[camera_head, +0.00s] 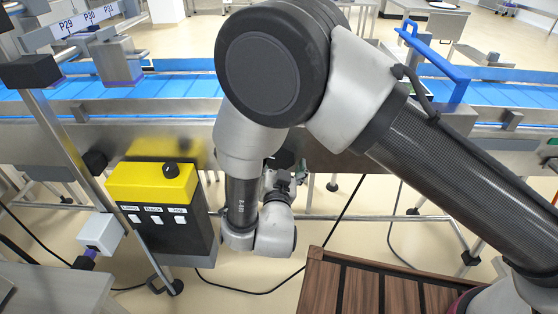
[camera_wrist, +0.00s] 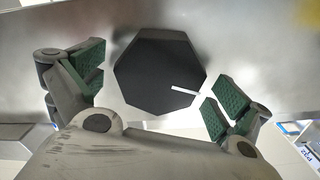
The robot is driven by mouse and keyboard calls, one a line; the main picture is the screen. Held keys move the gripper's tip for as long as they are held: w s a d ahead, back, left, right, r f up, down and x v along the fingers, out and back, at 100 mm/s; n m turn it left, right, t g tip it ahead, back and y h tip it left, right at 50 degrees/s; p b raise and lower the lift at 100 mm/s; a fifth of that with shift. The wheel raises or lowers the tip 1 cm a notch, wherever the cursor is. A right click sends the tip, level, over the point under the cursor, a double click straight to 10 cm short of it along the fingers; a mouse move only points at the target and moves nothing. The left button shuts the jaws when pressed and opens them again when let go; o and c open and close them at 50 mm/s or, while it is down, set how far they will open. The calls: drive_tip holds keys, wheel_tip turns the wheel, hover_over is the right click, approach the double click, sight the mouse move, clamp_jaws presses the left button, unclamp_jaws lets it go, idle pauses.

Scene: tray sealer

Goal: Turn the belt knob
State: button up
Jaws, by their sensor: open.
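A black, many-sided knob (camera_wrist: 158,72) with a white pointer line sits on a grey metal panel in the wrist view. The pointer line points to the lower right. My gripper (camera_wrist: 155,84) is open, with its green-padded fingers on the left and right of the knob. Gaps show between the pads and the knob, so it is not gripped. In the head view my gripper (camera_head: 283,163) is mostly hidden by my arm, near the conveyor's front side. The knob at my gripper cannot be made out there.
A yellow-topped control box (camera_head: 150,184) with a black knob and several labelled buttons stands left of my arm. The blue conveyor (camera_head: 180,86) runs across behind, with a blue frame (camera_head: 434,60) at right. A metal post (camera_head: 80,150) stands at left.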

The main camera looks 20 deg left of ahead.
drive_tip(key=v, duration=1.2)
